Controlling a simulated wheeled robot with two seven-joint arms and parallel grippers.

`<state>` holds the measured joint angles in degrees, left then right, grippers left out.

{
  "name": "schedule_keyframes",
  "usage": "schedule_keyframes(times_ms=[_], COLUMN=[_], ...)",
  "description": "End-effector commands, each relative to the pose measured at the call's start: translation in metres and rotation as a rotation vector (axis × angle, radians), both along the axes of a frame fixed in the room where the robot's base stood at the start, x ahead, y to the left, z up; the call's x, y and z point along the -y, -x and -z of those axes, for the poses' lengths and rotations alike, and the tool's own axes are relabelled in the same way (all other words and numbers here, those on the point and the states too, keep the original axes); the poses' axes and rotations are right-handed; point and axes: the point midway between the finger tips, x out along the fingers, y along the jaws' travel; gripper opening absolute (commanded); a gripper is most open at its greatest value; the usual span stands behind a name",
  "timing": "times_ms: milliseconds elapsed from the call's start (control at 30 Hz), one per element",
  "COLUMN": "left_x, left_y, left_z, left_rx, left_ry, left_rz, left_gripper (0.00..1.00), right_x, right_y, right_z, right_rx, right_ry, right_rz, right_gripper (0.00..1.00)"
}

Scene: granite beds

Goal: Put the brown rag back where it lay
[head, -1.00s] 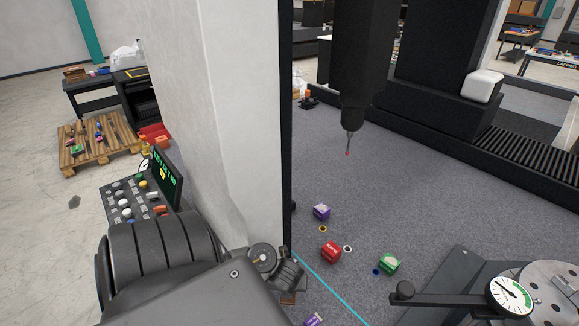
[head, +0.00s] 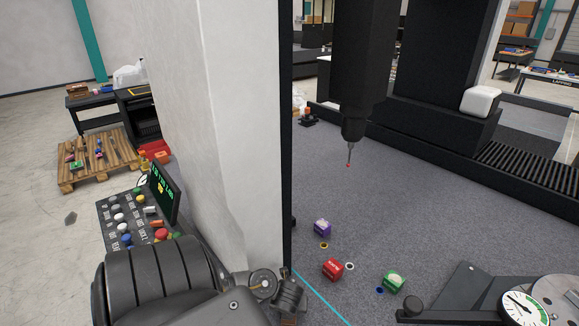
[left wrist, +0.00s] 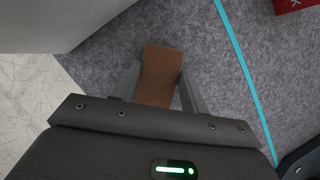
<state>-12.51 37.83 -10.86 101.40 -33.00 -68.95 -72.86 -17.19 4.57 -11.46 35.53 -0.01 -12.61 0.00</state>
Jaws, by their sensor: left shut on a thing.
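The brown rag (left wrist: 160,75) sits between the two fingers of my left gripper (left wrist: 158,88) in the left wrist view, and the gripper is shut on it. It looks like a flat brown strip over the grey speckled granite surface. I cannot tell whether it touches the surface. In the head view my left arm reaches in from the lower left, and only a small brown bit (head: 288,322) shows at the bottom edge. My right gripper is not in view.
A pale column (head: 235,130) stands close beside my left arm. A cyan line (head: 320,296) crosses the granite. A purple box (head: 322,227), red box (head: 333,269) and green box (head: 394,280) stand to the right. A dial gauge (head: 525,308) is at lower right.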

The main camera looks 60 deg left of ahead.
Motion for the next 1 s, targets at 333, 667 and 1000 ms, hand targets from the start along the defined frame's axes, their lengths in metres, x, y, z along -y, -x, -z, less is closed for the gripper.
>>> schedule_keyframes(times_ms=[333, 667, 1000], left_x=[0.000, 0.002, 0.023], left_y=[0.000, 0.001, 0.017], left_z=[0.003, -0.005, -0.072], left_rx=[0.000, 0.001, 0.001], left_ry=[0.000, 0.002, 0.003], left_rz=[0.001, 0.001, 0.001], left_gripper=[0.66, 0.66, 0.66], right_x=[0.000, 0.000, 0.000], right_y=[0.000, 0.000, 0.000], right_z=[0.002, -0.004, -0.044], right_rx=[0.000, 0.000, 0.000], right_ry=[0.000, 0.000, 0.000], right_rz=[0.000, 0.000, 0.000], right_gripper=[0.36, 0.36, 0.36])
